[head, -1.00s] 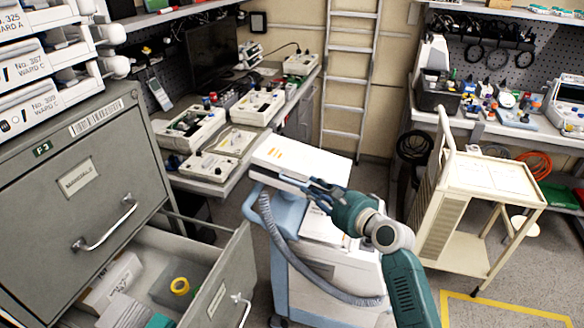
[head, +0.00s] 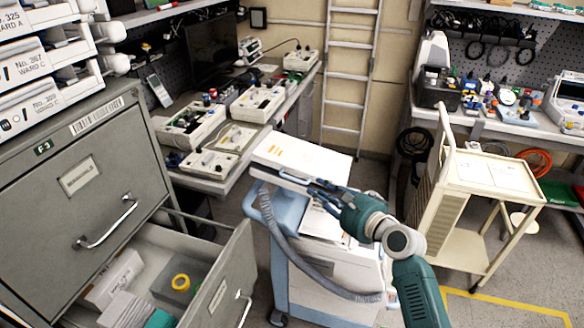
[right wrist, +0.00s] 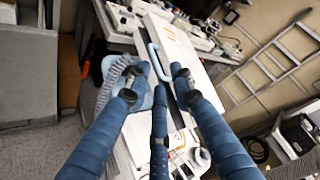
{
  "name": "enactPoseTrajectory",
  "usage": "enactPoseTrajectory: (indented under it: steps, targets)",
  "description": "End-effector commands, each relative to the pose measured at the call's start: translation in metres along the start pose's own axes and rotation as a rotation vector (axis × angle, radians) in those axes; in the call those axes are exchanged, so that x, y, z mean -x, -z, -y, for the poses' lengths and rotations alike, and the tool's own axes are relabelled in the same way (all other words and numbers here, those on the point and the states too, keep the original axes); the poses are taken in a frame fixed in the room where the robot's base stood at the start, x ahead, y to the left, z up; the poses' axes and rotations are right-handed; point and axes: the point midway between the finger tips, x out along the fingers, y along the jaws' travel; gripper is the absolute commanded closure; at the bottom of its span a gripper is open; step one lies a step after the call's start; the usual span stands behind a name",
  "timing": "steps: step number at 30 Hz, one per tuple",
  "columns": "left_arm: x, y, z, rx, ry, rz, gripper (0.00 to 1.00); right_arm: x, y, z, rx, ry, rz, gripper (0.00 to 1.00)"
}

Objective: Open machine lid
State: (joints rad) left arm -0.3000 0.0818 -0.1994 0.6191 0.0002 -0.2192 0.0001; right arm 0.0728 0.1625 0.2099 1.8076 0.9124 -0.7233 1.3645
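The machine is a white and light-blue wheeled unit (head: 340,262) in the middle of the head view, with a grey ribbed hose on its side. Its white lid (head: 300,155) has orange print on top and shows in the right wrist view (right wrist: 176,38). A light-blue bar handle (right wrist: 158,62) runs along the lid's near edge. My right gripper (head: 308,184) is at that edge. In the right wrist view, its blue fingers (right wrist: 160,72) are apart, one on each side of the handle. I cannot tell whether they touch it. My left gripper is out of view.
An open filing-cabinet drawer (head: 222,285) juts out at the left. A workbench with several devices (head: 258,104) stands behind the machine. A cream cart (head: 490,178) is at the right, and a ladder (head: 348,80) leans at the back wall. Some floor between machine and cart is clear.

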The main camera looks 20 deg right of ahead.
Motion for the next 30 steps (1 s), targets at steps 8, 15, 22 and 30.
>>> enactPoseTrajectory:
  steps: [8, 15, 22, 30]
  targets:
    - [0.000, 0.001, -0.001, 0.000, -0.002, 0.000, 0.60, 0.061, 0.001, -0.001, 0.001, -0.002, -0.002, 0.77]
    - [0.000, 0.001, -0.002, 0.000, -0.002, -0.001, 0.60, 0.089, 0.000, 0.000, 0.000, -0.001, 0.000, 0.77]
    - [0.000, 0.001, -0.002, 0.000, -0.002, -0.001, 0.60, 0.093, 0.000, 0.000, 0.000, 0.000, 0.000, 0.77]
    - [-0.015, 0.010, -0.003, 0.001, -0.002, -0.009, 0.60, 0.087, 0.019, -0.008, 0.107, 0.029, -0.038, 1.00]
